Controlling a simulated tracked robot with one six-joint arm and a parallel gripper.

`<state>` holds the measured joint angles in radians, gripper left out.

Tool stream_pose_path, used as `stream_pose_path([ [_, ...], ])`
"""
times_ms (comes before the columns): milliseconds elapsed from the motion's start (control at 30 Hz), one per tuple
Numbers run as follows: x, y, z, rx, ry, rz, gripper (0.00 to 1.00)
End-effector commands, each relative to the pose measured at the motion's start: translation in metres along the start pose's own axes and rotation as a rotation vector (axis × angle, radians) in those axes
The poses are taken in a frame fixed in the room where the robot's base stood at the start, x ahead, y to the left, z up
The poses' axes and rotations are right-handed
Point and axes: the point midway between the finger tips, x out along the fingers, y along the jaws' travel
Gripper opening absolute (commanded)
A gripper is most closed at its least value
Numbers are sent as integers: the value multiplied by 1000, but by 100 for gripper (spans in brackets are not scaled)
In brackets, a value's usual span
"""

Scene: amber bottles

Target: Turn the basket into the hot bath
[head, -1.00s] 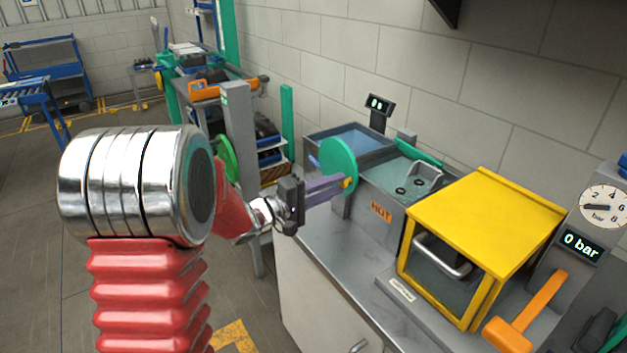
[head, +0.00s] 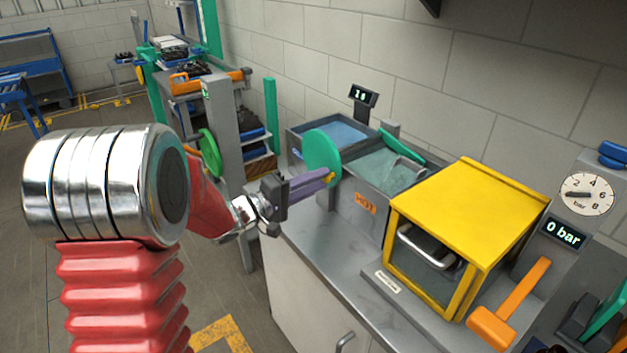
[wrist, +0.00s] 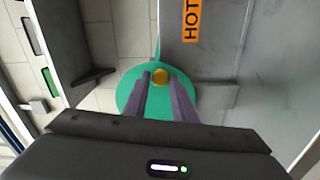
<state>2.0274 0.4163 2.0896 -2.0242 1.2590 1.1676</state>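The hot bath (head: 378,205) is a grey steel tank with an orange HOT label, on the bench in the head view. In the wrist view the knob (wrist: 161,76) sits between the fingertips, in front of the green wheel (wrist: 128,97). The rest of the basket cannot be made out.
A second tank with blue liquid (head: 343,131) is behind the wheel. A small display (head: 362,96) stands behind the tanks. A yellow box (head: 470,215) with a handle, a gauge (head: 586,194) and an orange lever (head: 510,307) stand to the right.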

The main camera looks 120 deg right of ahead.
Motion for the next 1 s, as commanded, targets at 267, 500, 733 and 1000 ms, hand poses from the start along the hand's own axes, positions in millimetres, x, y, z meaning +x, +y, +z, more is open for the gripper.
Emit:
stream_pose_path([
  [267, 0, 0, 1, -1, -2, 0, 40],
  [500, -1, 0, 1, -2, -2, 0, 40],
  [733, -20, 0, 0, -2, 1, -1, 40],
  [1000, -63, 0, 0, -1, 0, -1, 40],
])
